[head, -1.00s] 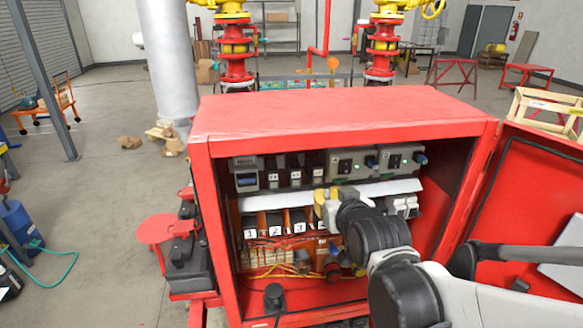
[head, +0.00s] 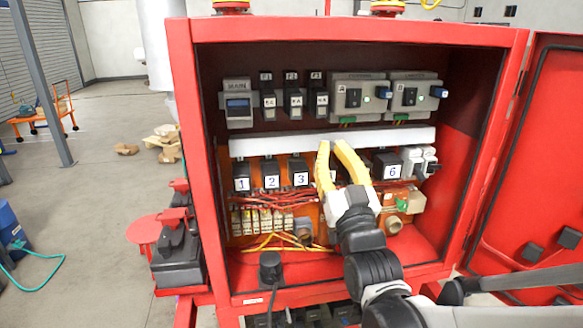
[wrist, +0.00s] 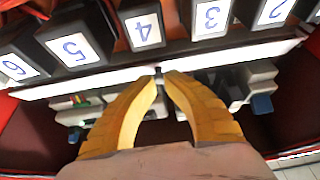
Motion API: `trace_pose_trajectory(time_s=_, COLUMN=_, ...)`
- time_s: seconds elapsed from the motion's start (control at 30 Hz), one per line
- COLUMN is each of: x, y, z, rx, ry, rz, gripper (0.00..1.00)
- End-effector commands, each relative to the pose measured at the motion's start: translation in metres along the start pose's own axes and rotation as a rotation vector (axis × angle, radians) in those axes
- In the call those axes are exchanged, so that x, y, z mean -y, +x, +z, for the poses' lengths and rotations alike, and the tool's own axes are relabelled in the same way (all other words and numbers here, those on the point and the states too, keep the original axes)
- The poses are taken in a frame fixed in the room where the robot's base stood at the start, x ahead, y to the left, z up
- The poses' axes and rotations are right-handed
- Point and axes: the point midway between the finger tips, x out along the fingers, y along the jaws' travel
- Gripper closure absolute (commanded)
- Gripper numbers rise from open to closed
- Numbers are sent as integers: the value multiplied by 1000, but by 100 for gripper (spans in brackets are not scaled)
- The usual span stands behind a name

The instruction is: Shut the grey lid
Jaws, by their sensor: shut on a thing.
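The grey lid (head: 270,145) appears as a long pale strip across the middle of the red cabinet, between the upper row of devices and the numbered black blocks. It also shows in the wrist view (wrist: 240,53), where the picture is turned over. My gripper (head: 333,146) reaches in from the front, with yellow fingers at the strip. In the wrist view its fingertips (wrist: 160,74) come close together on a small dark part at the lid's edge. The fingers hide part of the strip and some blocks behind them. How far the lid stands open is hard to tell.
The cabinet (head: 185,150) is open, its red door (head: 530,150) swung out to the right. Numbered blocks (head: 272,175) and red wires (head: 290,203) lie just below the strip. Switch units (head: 357,97) stand above it. A black plug (head: 270,268) stands on the cabinet's front sill.

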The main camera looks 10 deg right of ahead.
Motion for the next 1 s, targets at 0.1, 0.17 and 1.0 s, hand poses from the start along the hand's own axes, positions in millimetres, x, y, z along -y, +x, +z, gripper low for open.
trace_pose_trajectory(time_s=0.1, x=0, y=-1, z=11, rx=-81, ry=0, rz=0, gripper=100)
trace_pose_trajectory(time_s=0.17, x=0, y=0, z=12, rx=-117, ry=0, rz=0, gripper=100)
trace_pose_trajectory(time_s=1.0, x=0, y=4, z=10, rx=-253, ry=0, rz=0, gripper=100)
